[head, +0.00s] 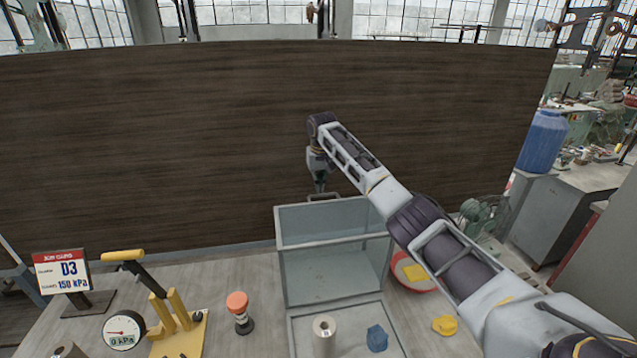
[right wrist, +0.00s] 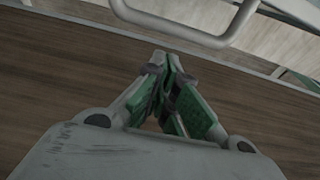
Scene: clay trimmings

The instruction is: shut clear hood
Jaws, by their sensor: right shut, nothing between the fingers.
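The clear hood (head: 335,272) stands raised over the back of a pale tray (head: 296,335), its open side facing me. A bar handle (head: 324,196) sits at its top edge and also shows in the right wrist view (right wrist: 190,38). My right gripper (head: 319,187) is shut and empty, fingers down, close to the handle at its far side. In the right wrist view my gripper (right wrist: 168,65) points toward the handle with a small gap. Whether they touch in the head view I cannot tell. My left gripper is out of view.
A beige cylinder (head: 324,338) and a blue lump (head: 377,338) are in the tray. A toggle lever (head: 150,285), a gauge (head: 123,332), a sign (head: 62,271) and an orange-topped bottle (head: 239,312) stand left. A red-rimmed bowl (head: 398,272) and yellow lump (head: 445,325) lie right. A dark panel (head: 200,140) stands behind.

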